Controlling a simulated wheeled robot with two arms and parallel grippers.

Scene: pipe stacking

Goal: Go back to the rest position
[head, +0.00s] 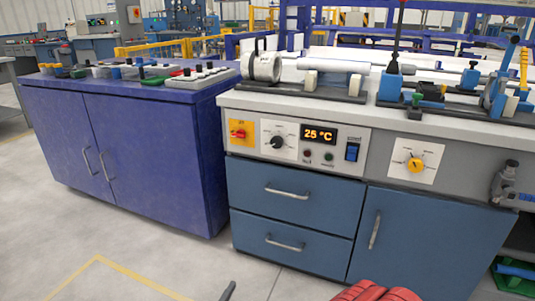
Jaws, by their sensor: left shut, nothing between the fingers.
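Only a dark tip of my left gripper (228,291) shows at the bottom edge, left of centre. It is shut and empty, over the floor in front of the blue drawers and apart from everything. The rest of it is cut off by the frame. My right gripper is not in view. A white pipe (335,66) lies level on supports on the workbench (310,110), with a wide white ring-shaped fitting (263,67) at its left end.
A purple cabinet (150,150) with small parts on top stands left of the bench. Blue drawers (290,205) and a control panel showing 25 °C (320,134) face me. A red ribbed part shows at the bottom edge. The floor (60,230) at the front left is clear.

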